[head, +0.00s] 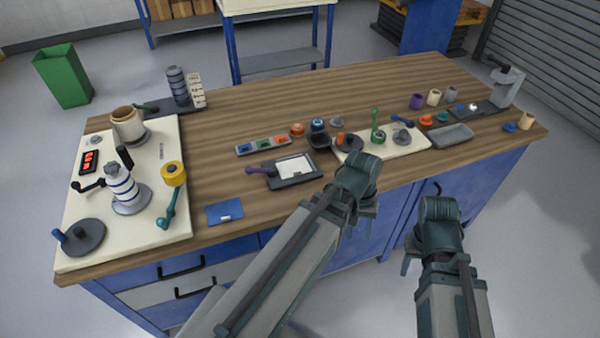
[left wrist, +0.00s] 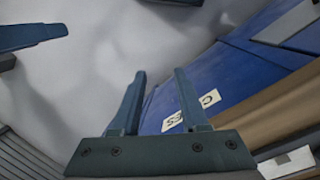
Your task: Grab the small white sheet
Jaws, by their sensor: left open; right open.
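A small white sheet (head: 295,167) lies flat on a dark plate (head: 309,176) with a purple handle, near the front middle of the wooden bench. My left gripper (head: 367,208) is at the bench's front edge, to the right of the sheet and apart from it. In the left wrist view its two fingers (left wrist: 160,78) are spread with nothing between them. A pale patch (left wrist: 292,162) shows at the lower right there; I cannot tell whether it is the sheet. My right gripper (head: 437,245) hangs in front of the bench, empty; its fingers are partly hidden.
A cream board (head: 385,147) with small parts lies behind my left gripper. A blue pad (head: 225,213) lies left of the plate. A larger cream board (head: 85,225) with a roller stands at the left. Bare bench top (head: 235,180) lies between.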

